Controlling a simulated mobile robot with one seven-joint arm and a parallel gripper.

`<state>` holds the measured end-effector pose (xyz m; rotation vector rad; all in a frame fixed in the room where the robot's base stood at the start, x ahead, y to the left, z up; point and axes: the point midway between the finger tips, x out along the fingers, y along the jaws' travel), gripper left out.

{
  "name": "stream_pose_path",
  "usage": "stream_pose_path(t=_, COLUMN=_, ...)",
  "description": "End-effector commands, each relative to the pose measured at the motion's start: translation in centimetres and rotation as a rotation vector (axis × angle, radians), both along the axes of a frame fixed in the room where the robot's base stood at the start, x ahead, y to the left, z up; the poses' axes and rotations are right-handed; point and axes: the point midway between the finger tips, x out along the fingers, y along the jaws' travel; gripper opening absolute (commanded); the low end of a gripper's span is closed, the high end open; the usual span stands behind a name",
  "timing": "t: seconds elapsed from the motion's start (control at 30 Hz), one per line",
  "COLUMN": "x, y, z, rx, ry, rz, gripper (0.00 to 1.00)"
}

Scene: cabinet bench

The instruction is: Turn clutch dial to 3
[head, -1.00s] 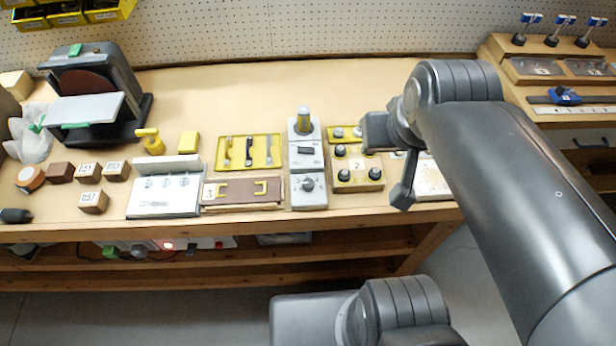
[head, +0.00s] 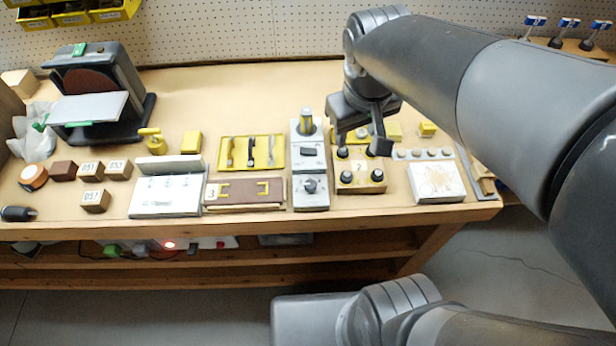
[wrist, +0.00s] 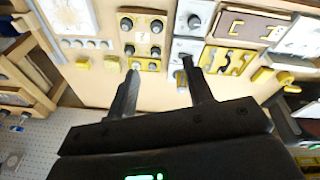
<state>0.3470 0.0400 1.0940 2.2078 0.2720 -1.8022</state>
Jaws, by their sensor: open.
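A grey panel (head: 310,205) stands on the bench, with a round dark dial (head: 311,186) on its lower part, a black switch (head: 309,151) above, and a yellow post with a grey top (head: 306,121) at the back. The dial also shows in the wrist view (wrist: 195,20), where the scene is upside down. Its setting is too small to read. My gripper (head: 361,143) is open and empty, above the yellow-and-brown block with black knobs, to the right of the panel. In the wrist view my gripper (wrist: 160,66) has one finger overlapping the panel's post end.
The knob block (head: 360,188) stands right of the panel, with a white plate (head: 437,182) beyond it. A yellow tool tray (head: 251,152) and a brown board (head: 240,191) lie left. A disc sander (head: 95,85) stands back left. The bench behind the panel is clear.

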Motion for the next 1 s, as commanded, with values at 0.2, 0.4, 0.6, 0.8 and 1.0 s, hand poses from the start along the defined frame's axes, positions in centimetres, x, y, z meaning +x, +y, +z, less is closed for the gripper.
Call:
stream_pose_path(t=0.2, x=3.0, y=3.3, z=-2.9, rx=-0.084, ry=0.165, rz=0.186, gripper=0.50)
stream_pose_path(t=0.4, x=5.1, y=6.5, z=-6.2, rx=-0.160, ry=0.308, rz=0.354, gripper=0.50)
stream_pose_path(t=0.6, x=6.6, y=9.7, z=-9.7, rx=-0.232, ry=0.437, rz=0.505, gripper=0.50)
stream_pose_path(t=0.8, x=7.1, y=11.5, z=-11.9, rx=-0.275, ry=0.510, rz=0.595, gripper=0.50)
stream_pose_path(t=1.0, x=7.0, y=11.7, z=-13.1, rx=-0.283, ry=0.527, rz=0.613, gripper=0.50)
